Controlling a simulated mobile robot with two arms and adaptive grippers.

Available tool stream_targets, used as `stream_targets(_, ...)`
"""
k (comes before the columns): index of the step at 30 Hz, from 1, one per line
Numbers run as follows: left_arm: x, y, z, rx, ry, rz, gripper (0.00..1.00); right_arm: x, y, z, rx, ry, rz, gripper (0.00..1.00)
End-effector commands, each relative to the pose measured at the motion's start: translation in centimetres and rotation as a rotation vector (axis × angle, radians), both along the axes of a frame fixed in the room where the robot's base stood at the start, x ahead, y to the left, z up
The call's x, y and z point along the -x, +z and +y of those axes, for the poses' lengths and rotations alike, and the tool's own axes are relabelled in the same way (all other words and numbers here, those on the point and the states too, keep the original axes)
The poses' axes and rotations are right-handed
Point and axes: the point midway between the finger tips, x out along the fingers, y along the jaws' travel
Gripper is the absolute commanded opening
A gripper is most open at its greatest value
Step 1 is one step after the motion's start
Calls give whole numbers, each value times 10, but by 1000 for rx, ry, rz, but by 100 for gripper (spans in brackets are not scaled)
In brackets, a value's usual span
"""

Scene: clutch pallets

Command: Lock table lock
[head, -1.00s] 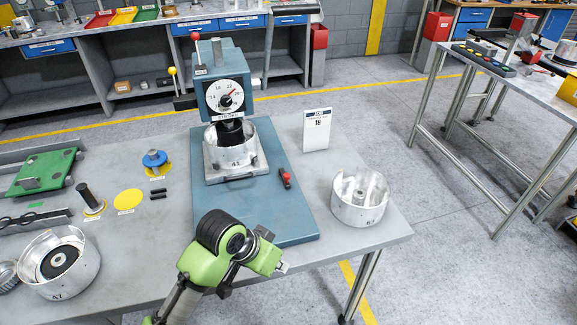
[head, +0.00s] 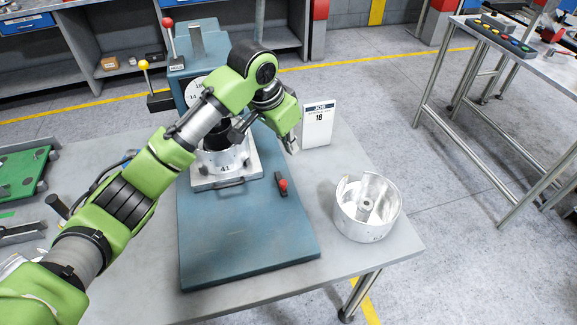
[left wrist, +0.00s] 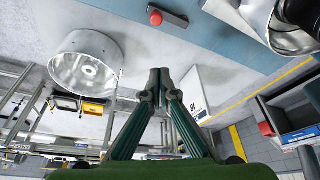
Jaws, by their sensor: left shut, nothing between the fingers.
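The table lock appears to be the small dark lever with a red knob (head: 282,184) on the blue base plate (head: 230,245). It also shows at the top of the left wrist view as a dark bar with a red knob (left wrist: 155,18). My left gripper (head: 292,148) is shut and empty. In the head view it appears above and behind the lever, beside the job card. Its closed fingertips (left wrist: 160,74) show apart from the lever in the left wrist view. My right gripper is in neither view.
The press (head: 190,65) holds a silver drum (head: 225,160) on a plate; my left arm partly covers it. A job card (head: 318,125) stands right of the gripper. An open silver drum (head: 366,210) sits at the table's right. The front of the base plate is clear.

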Motion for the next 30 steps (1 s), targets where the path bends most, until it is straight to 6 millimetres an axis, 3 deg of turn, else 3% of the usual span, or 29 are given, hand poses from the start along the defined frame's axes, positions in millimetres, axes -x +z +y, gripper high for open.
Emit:
stream_targets(3, 0, 0, 0, -1, 0, 1, 0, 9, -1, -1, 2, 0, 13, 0)
stream_targets(11, -1, -5, -1, -1, 1, 2, 0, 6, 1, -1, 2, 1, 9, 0)
stream_targets(17, -6, -31, -8, -1, 0, 5, 0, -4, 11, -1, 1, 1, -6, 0)
stream_targets(28, -23, -97, -24, -3, 1, 3, 0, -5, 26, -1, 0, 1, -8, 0)
stream_targets(30, -16, -93, -15, -1, 0, 0, 0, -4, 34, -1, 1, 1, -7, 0)
